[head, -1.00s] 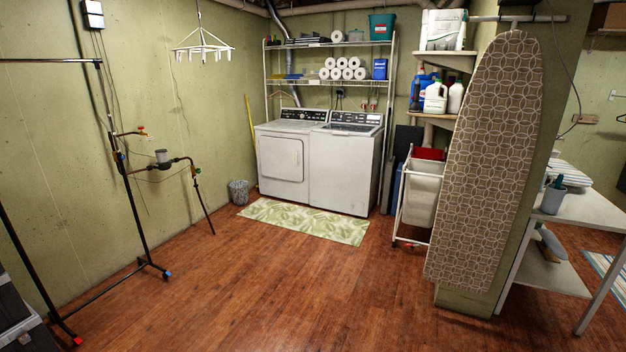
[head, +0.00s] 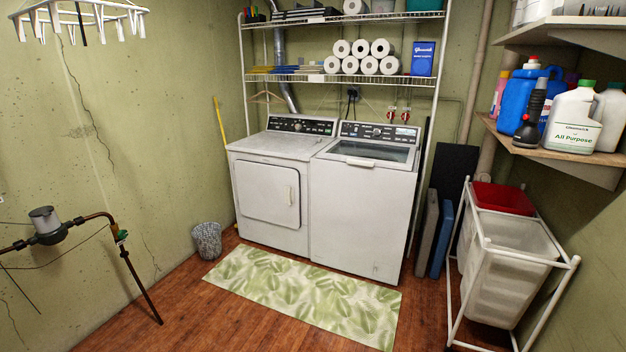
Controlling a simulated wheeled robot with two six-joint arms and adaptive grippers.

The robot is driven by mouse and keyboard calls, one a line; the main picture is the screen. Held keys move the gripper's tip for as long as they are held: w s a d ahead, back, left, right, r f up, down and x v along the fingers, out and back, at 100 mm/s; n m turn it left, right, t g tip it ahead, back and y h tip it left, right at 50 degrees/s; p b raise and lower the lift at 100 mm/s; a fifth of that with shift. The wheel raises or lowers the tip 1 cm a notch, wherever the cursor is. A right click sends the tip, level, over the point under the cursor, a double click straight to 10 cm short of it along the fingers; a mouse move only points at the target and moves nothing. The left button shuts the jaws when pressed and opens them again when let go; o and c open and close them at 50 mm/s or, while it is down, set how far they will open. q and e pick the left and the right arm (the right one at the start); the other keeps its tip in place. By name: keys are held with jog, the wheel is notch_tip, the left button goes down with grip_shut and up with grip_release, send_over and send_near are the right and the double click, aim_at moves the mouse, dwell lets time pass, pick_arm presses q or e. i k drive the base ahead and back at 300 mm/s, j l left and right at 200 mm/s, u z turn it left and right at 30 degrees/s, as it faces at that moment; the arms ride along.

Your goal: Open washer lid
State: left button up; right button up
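The washer (head: 362,205) is the white top-loading machine on the right of the pair against the back wall. Its lid (head: 368,152) lies closed on top, with a dark window and a pale handle (head: 361,162) at the front edge. A dark control panel (head: 379,133) stands behind the lid. The dryer (head: 268,195), with a front door, stands directly left of it. Neither of my grippers shows in the head view.
A green leaf-pattern mat (head: 303,295) lies in front of the machines. A wheeled laundry hamper (head: 508,260) stands at right, below a shelf of bottles (head: 555,150). A wastebasket (head: 207,241) stands left of the dryer. A pipe with a valve (head: 80,232) juts out at left.

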aim_at(323, 154)
jog(key=i, duration=2.9)
jog(key=z, duration=0.35)
jog(key=i, duration=0.05)
